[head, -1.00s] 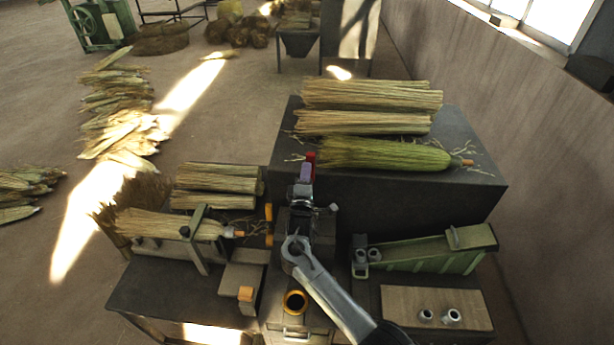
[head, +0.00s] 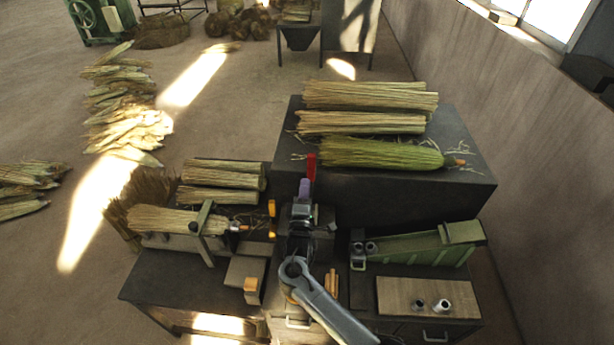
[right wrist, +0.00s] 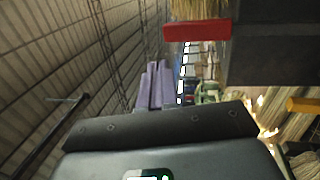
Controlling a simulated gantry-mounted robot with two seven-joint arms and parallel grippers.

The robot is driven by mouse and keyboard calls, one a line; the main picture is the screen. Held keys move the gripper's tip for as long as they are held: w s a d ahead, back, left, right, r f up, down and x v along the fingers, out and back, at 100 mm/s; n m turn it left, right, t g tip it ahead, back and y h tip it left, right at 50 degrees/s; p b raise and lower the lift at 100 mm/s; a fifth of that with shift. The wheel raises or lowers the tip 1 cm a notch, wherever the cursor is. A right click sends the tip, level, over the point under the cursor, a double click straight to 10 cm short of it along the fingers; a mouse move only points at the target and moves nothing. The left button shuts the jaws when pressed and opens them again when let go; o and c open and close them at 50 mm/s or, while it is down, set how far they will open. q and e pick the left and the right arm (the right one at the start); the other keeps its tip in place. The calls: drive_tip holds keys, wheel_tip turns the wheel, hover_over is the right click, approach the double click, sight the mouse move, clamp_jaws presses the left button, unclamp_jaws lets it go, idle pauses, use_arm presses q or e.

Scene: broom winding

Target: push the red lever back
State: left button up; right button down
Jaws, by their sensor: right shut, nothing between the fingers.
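The red lever (head: 311,167) stands upright at the front edge of the dark block in the head view, just beyond my right gripper. It also shows as a red bar (right wrist: 197,32) at the upper right of the right wrist view. My right gripper (head: 304,188) has purple fingers, which are shut and empty. In the head view the fingers lie just below and slightly left of the lever. In the right wrist view the fingers (right wrist: 154,84) and the lever appear apart. My wrist hides the lever's lower part and mount. My left gripper is not in view.
Broomcorn bundles (head: 370,122) lie on the dark block. A clamped broom (head: 178,220) is at left, with a yellow handle (head: 271,208) close to my right gripper. A green trough (head: 420,248) and a wooden board (head: 428,296) with small metal cups are at right.

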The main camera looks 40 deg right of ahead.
drive_tip(key=shift+s+a+r, duration=0.1)
drive_tip(key=shift+s+a, duration=0.4)
drive_tip(key=shift+a, duration=0.05)
drive_tip(key=s+f+n+g+y, duration=0.2)
drive_tip(key=s+f+y, duration=0.4)
drive_tip(key=s+f, duration=1.1)
drive_tip(key=s+a+r+m+g+y, duration=0.4)
drive_tip(key=s+a, duration=0.3)
drive_tip(key=s, duration=0.3)
drive_tip(key=s+a+r+m+g+y, duration=0.4)
drive_tip(key=s+a, duration=0.3)
drive_tip(key=s, duration=0.3)
drive_tip(key=shift+s+a+r+m+g, duration=0.3)
drive_tip(key=shift+m+g, duration=0.3)
drive_tip(key=shift+g, duration=0.3)
